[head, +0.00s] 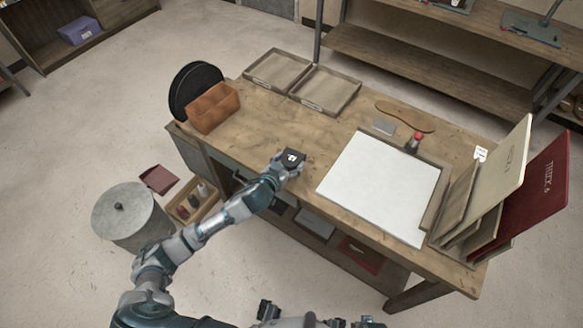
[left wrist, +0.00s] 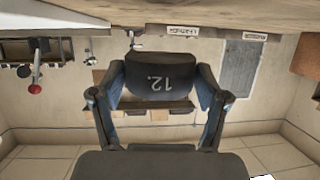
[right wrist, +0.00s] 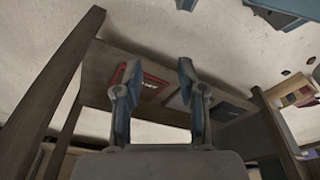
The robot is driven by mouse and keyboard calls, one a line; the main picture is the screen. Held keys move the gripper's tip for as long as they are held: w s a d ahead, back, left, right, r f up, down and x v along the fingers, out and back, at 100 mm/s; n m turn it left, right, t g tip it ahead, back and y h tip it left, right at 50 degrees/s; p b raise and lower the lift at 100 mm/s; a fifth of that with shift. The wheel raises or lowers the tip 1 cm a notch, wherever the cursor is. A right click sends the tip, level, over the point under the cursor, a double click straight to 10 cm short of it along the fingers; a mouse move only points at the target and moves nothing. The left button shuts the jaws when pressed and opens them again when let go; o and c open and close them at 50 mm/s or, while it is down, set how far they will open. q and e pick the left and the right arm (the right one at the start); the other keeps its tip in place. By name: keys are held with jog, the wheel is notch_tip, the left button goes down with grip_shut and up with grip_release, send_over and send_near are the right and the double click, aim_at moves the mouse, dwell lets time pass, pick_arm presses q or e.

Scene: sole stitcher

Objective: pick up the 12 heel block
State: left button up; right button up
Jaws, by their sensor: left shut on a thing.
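The 12 heel block (head: 294,157) is a small dark block; the left wrist view shows its white "12." marking on the block's face (left wrist: 150,68). My left gripper (left wrist: 160,88) is shut on it, one finger on each side. In the head view the left gripper (head: 283,165) is at the near edge of the workbench with the block. Whether the block touches the bench top is hard to tell. My right gripper (right wrist: 158,95) is open and empty, low in front of the bench, with its fingers apart.
The wooden workbench (head: 258,122) carries a white board (head: 383,182), two shallow trays (head: 325,90), an orange-brown holder (head: 213,107), a sole (head: 405,116) and upright binders (head: 535,190) at the right. A grey bin (head: 133,215) stands on the floor at left.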

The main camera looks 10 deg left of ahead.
pick_arm(q)
jog(key=shift+r+p, duration=0.4)
jog(key=shift+r, duration=0.2)
jog(key=shift+r+p, duration=0.4)
jog(key=shift+p, duration=0.05)
pick_arm(e)
jog(key=shift+s+d+f, duration=0.1)
jog(key=shift+s+f, duration=0.3)
jog(key=shift+f, duration=0.35)
jog(key=shift+s+f, duration=0.35)
jog(key=shift+f, duration=0.45)
jog(key=shift+s+d+f, duration=0.1)
jog(key=shift+s+f, duration=0.3)
jog(key=shift+f, duration=0.35)
